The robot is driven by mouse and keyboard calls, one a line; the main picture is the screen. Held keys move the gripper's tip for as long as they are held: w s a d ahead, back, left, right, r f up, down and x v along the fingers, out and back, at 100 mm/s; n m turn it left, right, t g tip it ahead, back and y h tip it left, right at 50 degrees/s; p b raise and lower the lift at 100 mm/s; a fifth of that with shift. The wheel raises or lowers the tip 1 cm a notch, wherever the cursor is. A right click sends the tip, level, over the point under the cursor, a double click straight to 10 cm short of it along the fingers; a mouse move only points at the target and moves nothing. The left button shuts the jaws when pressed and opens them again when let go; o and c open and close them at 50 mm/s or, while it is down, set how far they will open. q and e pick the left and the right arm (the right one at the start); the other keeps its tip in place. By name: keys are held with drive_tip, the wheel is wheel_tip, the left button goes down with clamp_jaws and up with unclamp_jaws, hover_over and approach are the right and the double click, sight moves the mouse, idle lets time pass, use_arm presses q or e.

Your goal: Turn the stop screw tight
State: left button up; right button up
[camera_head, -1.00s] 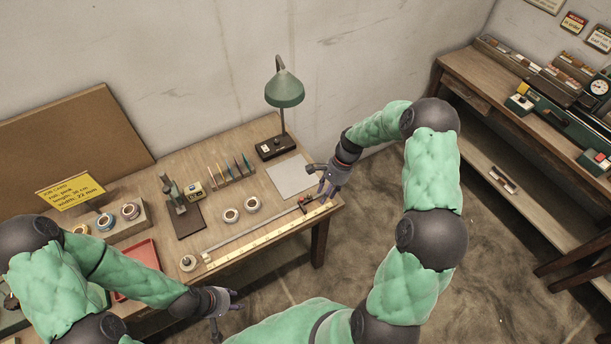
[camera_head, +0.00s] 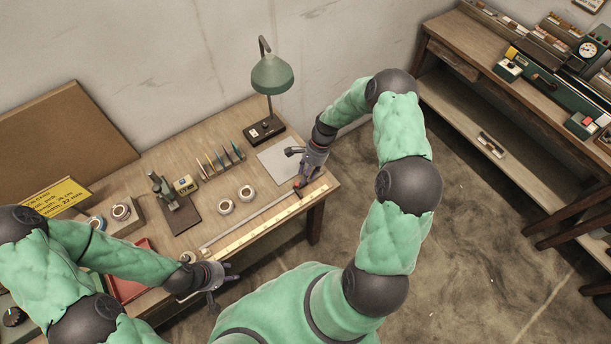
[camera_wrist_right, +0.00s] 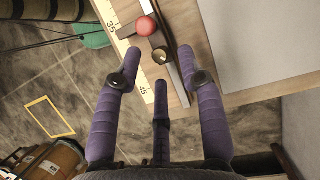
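The stop is a dark block on the grey rail (camera_head: 245,224) along the bench's front edge. In the right wrist view it carries a round red knob (camera_wrist_right: 145,26) and a brass-coloured screw knob (camera_wrist_right: 162,55). I cannot tell for sure which is the stop screw. My right gripper (camera_head: 298,170) is over the rail's right end. Its purple fingers (camera_wrist_right: 159,62) are spread and empty, with the brass knob between the tips and the red knob just beyond. Contact cannot be told. My left gripper (camera_head: 228,280) is open and empty in front of the bench's front edge.
A cream ruler (camera_head: 265,230) runs along the bench front beside the rail. A shelf unit (camera_head: 460,105) is at the right.

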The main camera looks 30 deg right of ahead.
drive_tip(key=shift+x, duration=0.9)
clamp_jaws()
